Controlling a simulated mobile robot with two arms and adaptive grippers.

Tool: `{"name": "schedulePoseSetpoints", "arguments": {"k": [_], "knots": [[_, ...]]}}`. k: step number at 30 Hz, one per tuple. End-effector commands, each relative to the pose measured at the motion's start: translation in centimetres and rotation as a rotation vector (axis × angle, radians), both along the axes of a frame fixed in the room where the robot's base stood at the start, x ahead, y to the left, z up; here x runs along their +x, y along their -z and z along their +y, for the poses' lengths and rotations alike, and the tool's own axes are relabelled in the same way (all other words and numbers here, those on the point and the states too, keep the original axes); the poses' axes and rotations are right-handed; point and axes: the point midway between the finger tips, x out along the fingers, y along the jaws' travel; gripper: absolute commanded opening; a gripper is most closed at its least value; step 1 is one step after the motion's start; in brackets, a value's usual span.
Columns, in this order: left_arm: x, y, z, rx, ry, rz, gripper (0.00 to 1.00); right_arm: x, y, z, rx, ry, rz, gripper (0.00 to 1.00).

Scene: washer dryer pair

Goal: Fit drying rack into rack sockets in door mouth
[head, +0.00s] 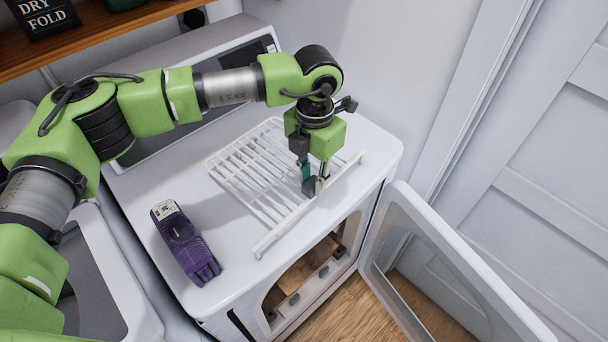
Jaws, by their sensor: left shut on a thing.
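The white slatted drying rack (250,172) is over the top of the dryer (225,262), its front bar near the top's front edge. I cannot tell whether it rests on the top or is held just above it. My left gripper (314,186) points down at the rack's front right part and is shut on the rack. The dryer's door mouth (318,272) is open below, and part of its inside shows. The rack sockets are not clear to make out; small pale fittings (322,271) show at the mouth's lower edge. My right gripper is not in view.
The dryer door (440,262) stands swung open to the right. A wooden shelf (110,35) is at the upper left. A white panelled door (545,150) is at right.

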Motion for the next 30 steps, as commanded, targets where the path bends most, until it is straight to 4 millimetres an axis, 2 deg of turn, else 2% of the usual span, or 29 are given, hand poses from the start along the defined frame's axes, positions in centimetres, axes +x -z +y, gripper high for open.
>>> {"name": "schedulePoseSetpoints", "arguments": {"k": [6, 8, 15, 22, 30], "knots": [[0.0, -2.7, -0.1, 0.000, 0.002, -0.005, 0.00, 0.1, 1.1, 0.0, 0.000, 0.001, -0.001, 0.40], [-0.6, -3.6, -1.0, -0.001, 0.006, -0.006, 0.00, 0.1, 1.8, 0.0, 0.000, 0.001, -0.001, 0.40], [-3.6, -8.6, -4.7, 0.000, 0.008, -0.006, 0.00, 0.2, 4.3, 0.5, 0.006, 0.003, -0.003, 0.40], [-6.8, -10.9, -8.6, 0.002, 0.004, -0.004, 0.00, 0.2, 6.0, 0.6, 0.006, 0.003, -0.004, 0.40], [-8.4, -12.3, -10.8, 0.001, 0.001, -0.002, 0.00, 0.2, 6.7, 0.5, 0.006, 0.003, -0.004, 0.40]]}}
